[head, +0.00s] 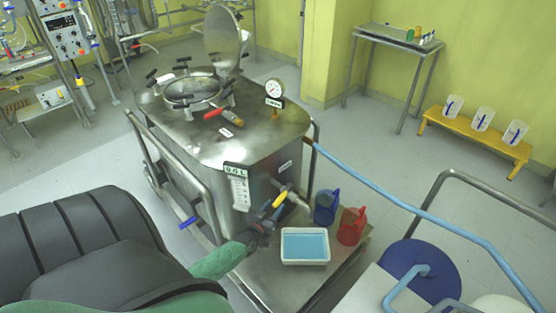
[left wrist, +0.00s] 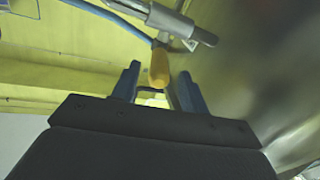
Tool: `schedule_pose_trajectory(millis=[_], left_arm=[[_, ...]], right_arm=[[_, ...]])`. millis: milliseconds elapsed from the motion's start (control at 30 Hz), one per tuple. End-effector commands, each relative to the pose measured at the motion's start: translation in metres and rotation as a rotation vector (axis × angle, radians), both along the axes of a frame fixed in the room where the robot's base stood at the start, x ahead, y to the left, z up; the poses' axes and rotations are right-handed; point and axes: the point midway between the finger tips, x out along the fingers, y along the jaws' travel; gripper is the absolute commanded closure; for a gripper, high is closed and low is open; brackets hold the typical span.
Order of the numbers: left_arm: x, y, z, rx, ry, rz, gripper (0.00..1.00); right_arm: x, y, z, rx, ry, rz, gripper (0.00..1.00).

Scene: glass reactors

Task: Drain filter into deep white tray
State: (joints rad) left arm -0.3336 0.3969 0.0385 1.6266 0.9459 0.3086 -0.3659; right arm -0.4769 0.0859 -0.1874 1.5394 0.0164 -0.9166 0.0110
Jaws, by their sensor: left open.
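The filter is a large stainless steel vessel (head: 180,130) with its round lid raised. A drain valve with a yellow handle (head: 280,199) sticks out low on its front. The white tray (head: 305,263) stands on the steel platform below the outlet, and its inside shows light blue. My left gripper (head: 264,224) is by the valve, just below and left of the handle. In the left wrist view the open fingers (left wrist: 155,88) stand either side of the yellow handle (left wrist: 159,68), with its tip near the gap. Contact cannot be told. My right gripper is not in view.
A blue jug (head: 325,207) and a red jug (head: 351,227) stand beside the tray. A blue hose or pipe (head: 400,204) runs across the right. A blue drum (head: 408,262) is at the lower right. Steel handrails flank the vessel. Open floor lies behind it.

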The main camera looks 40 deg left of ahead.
Motion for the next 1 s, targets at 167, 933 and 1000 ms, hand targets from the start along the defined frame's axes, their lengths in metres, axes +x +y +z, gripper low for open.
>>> schedule_pose_trajectory(millis=[167,933,1000], left_arm=[[-0.018,-0.003,-0.001,-0.001,-0.001,0.0,0.56],[-0.031,-0.04,-0.045,-0.01,0.187,-0.121,1.0],[-0.039,-0.06,-0.072,-0.012,0.297,-0.176,1.0]], right_arm=[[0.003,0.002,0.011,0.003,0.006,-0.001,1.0],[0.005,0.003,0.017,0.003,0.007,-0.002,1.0],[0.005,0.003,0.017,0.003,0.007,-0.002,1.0]])
